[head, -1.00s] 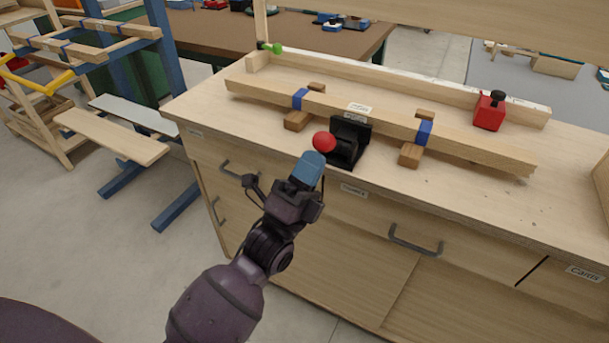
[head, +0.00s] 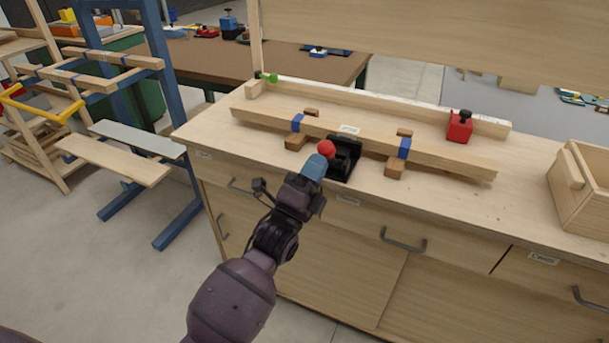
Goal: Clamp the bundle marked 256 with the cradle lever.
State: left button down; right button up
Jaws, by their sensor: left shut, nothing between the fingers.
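The bundle (head: 270,121) is a long pair of light wooden strips with blue bands, lying across two brown wooden blocks on the workbench. A small white label (head: 349,129) sits on it, too small to read. The black cradle (head: 345,158) stands at the middle of the bundle. Its lever ends in a red ball knob (head: 326,147), on the near side of the bundle. My left gripper (head: 317,164) has blue fingertips, is shut and empty, and is right at the knob. I cannot tell whether it touches. My right gripper is not in view.
A red block with a black knob (head: 460,127) sits by the back rail, and a green clip (head: 267,77) is at its left end. A wooden box (head: 583,190) stands at the right. The bench front has drawers with grey handles (head: 403,240).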

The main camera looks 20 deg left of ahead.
aim_at(322, 144)
pick_arm(q)
jog(key=w+r+g+p, duration=0.1)
jog(key=p, duration=0.1)
jog(key=r+g+y+p, duration=0.1)
jog(key=r+p, duration=0.1)
jog(key=p, duration=0.1)
jog(key=w+r+n+g+p, duration=0.1)
jog(key=p, duration=0.1)
jog(key=shift+w+r+g+y+p, duration=0.15)
jog(key=shift+w+g+y+p, duration=0.15)
jog(key=shift+p, duration=0.1)
jog(key=shift+w+r+g+p, duration=0.2)
jog(key=shift+w+g+p, duration=0.35)
jog(key=shift+p, duration=0.65)
jog(key=w+g+p, duration=0.1)
jog(key=p, duration=0.1)
jog(key=w+g+p, duration=0.1)
jog(key=p, duration=0.1)
jog(key=shift+w+r+n+g+y, duration=0.25)
jog(key=shift+w+n+g+y, duration=0.05)
jog(key=shift+w+n+g, duration=0.1)
jog(key=shift+w+d, duration=0.1)
jog(key=shift+w, duration=1.05)
jog(key=shift+w+r, duration=0.35)
jog(key=shift+w, duration=0.05)
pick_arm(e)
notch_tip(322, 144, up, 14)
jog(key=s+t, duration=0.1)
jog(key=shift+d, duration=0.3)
